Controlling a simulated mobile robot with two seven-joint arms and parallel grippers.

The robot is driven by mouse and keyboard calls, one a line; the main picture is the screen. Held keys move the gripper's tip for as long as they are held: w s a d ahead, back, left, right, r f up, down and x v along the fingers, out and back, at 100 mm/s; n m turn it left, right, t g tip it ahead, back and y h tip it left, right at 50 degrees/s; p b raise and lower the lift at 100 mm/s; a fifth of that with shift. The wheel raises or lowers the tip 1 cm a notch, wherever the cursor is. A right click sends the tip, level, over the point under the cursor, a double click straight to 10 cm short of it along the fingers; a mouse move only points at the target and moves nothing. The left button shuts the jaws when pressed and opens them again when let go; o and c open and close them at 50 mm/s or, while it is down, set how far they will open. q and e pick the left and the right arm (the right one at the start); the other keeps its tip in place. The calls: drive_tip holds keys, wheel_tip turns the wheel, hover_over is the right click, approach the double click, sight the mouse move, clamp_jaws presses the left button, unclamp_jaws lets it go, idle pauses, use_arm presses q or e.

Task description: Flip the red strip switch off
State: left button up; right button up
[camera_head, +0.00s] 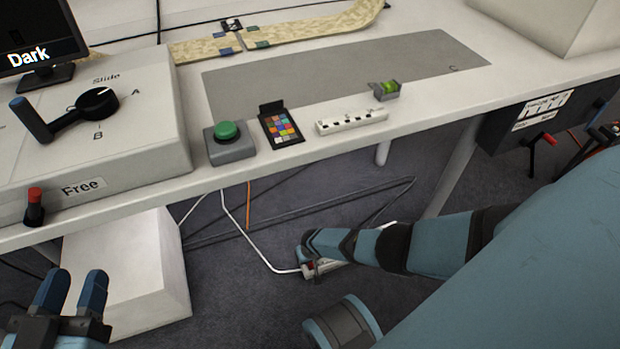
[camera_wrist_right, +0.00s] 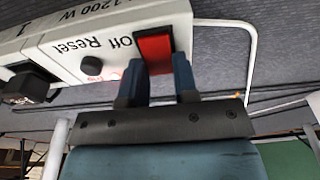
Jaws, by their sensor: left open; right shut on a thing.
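The white power strip (camera_head: 318,270) lies on the floor under the table, with a white cable running from it. In the right wrist view, the strip (camera_wrist_right: 60,45) shows upside down, with "Off", "Reset" and "1200 W" lettering. Its red switch (camera_wrist_right: 155,47) is at the end near the cable. My right gripper (camera_wrist_right: 163,65) has its fingertips at the red switch and is shut on it; they partly cover it. In the head view, my right gripper (camera_head: 305,258) reaches down to the strip. My left gripper (camera_head: 73,292) is open and empty at the lower left.
A black reset button (camera_wrist_right: 91,66) sits beside the switch. On the table (camera_head: 350,147) are a green button box (camera_head: 230,147), a colour card (camera_head: 280,125) and another white strip (camera_head: 352,121). A white box (camera_head: 125,270) stands below the table on the left.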

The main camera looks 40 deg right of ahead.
drive_tip(key=o, duration=0.9)
